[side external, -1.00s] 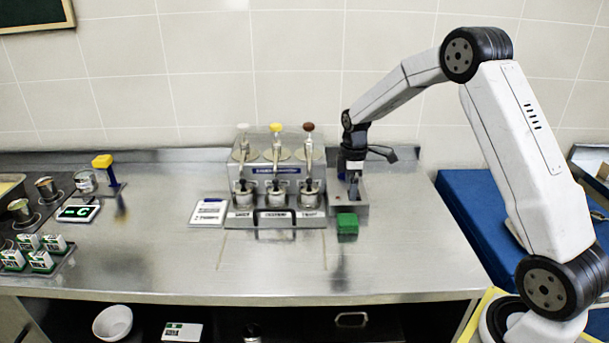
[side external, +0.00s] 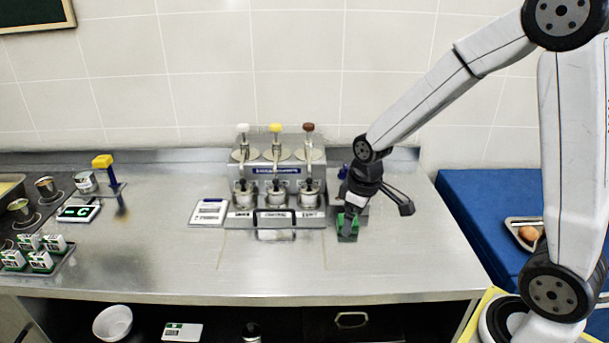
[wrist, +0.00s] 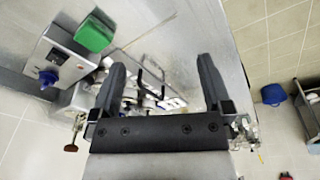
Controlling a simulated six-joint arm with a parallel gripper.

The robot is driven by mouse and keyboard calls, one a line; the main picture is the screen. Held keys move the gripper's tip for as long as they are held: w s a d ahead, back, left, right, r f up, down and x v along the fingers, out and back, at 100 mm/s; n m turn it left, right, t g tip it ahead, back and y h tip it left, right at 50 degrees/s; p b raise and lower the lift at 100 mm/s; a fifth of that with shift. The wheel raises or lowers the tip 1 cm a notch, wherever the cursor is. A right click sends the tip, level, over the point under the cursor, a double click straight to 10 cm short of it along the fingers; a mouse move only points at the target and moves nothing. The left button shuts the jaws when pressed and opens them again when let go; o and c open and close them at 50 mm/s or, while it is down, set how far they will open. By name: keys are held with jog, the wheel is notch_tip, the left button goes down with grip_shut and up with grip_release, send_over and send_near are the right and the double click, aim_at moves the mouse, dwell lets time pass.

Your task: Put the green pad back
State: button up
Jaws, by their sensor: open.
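The green pad (side external: 341,222) sits on the steel counter at the front of a small grey holder, right of the dispenser. It also shows in the wrist view (wrist: 95,34), at the upper left, outside the left finger. My gripper (side external: 347,233) overlaps the pad in the side view and hides part of it. In the wrist view my gripper (wrist: 163,62) has its two fingers spread, with no pad between them. Contact between a finger and the pad cannot be told.
The grey holder with a blue knob (wrist: 48,77) adjoins the pad. The three-pump dispenser (side external: 275,220) stands close on the left, with a white card (side external: 208,212) beyond it. A blue surface (side external: 480,205) lies to the right. The front counter is clear.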

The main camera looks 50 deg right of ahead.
jog(key=s+a+m, duration=0.3)
jog(key=s+a, duration=0.1)
jog(key=s, duration=0.4)
jog(key=shift+a+f+t, duration=0.25)
jog(key=shift+t, duration=0.15)
jog(key=shift+s, duration=0.1)
dwell(0.5)
